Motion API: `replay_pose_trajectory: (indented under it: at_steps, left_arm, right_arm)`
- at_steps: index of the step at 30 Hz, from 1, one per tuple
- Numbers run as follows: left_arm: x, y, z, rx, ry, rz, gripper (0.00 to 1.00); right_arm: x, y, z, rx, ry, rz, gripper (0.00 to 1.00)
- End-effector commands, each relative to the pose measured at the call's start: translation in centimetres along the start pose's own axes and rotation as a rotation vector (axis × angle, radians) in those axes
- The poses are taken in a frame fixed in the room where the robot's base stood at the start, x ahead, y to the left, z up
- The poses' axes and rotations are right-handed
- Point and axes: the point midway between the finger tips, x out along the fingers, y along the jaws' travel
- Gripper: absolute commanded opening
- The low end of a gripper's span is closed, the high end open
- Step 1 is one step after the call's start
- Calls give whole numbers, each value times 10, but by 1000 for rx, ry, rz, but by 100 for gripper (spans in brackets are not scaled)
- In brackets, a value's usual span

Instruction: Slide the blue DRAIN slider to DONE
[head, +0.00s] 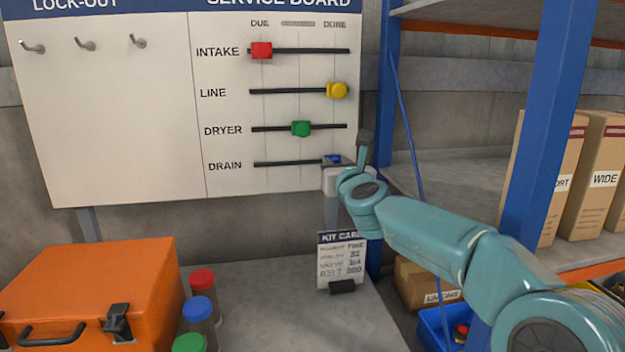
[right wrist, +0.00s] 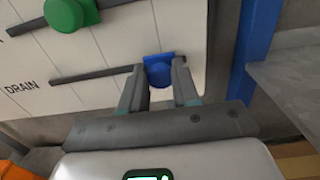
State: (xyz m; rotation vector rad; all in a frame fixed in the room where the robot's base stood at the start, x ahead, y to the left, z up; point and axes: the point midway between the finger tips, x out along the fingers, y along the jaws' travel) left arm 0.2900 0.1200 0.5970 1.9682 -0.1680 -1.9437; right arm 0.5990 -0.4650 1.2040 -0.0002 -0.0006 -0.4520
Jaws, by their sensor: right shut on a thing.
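The blue DRAIN slider (head: 332,159) is at the right end of its black track (head: 285,164) on the service board, below the word DONE (head: 334,24). In the right wrist view the blue slider (right wrist: 159,70) sits between the two fingers of my right gripper (right wrist: 160,78). The right gripper (head: 337,172) is shut on it and hides part of it in the head view. My left gripper is not in view.
The red INTAKE slider (head: 261,50), yellow LINE slider (head: 337,90) and green DRYER slider (head: 301,129) sit on tracks above. A blue shelf post (head: 545,120) stands right of the board. An orange case (head: 90,290) and a kit card (head: 341,262) are on the table below.

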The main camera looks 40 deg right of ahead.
Motion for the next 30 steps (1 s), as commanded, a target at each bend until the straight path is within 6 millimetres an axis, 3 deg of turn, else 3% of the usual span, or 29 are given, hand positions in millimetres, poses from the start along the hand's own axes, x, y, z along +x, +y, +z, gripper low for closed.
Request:
replay_pose_trajectory:
  at_steps: [3, 12, 13, 15, 25, 30]
  left_arm:
    - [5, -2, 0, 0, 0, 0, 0]
    - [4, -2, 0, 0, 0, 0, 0]
    - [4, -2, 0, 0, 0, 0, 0]
    - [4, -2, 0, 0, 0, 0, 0]
    - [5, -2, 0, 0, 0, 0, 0]
    - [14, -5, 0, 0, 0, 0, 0]
  right_arm:
    - [0, -11, 0, 0, -4, -2, 0]
    - [-1, -11, 2, 0, -4, -4, 0]
    - [-1, -11, 2, 1, -4, -5, 37]
    - [-1, -11, 2, 1, -4, -5, 56]
    - [-5, -7, 1, 2, -2, 0, 56]
    - [-30, -7, -1, 1, -3, 2, 56]
